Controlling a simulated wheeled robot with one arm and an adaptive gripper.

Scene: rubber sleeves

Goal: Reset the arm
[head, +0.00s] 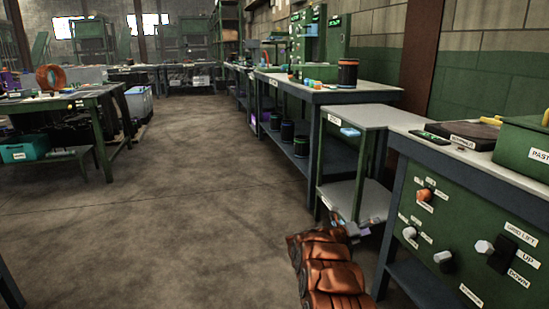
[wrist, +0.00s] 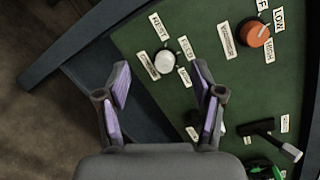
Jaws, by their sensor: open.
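My gripper (head: 352,229) is at the end of my orange arm, low in front of the grey shelf unit and left of a green control panel (head: 455,215) in the head view. In the wrist view, my gripper (wrist: 160,66) is open, with its two purple-padded fingers apart and nothing held. A white knob (wrist: 164,62) on the panel appears between the fingertips; I cannot tell how far away it is. An orange knob (wrist: 255,33) and a black lever with a white tip (wrist: 268,140) lie to the right.
The panel bench edge (head: 395,155) and the grey shelf unit (head: 365,118) are close on the right. A long blue workbench (head: 330,92) stands beyond them. A green table (head: 70,98) stands at left. The concrete floor (head: 190,170) between is clear.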

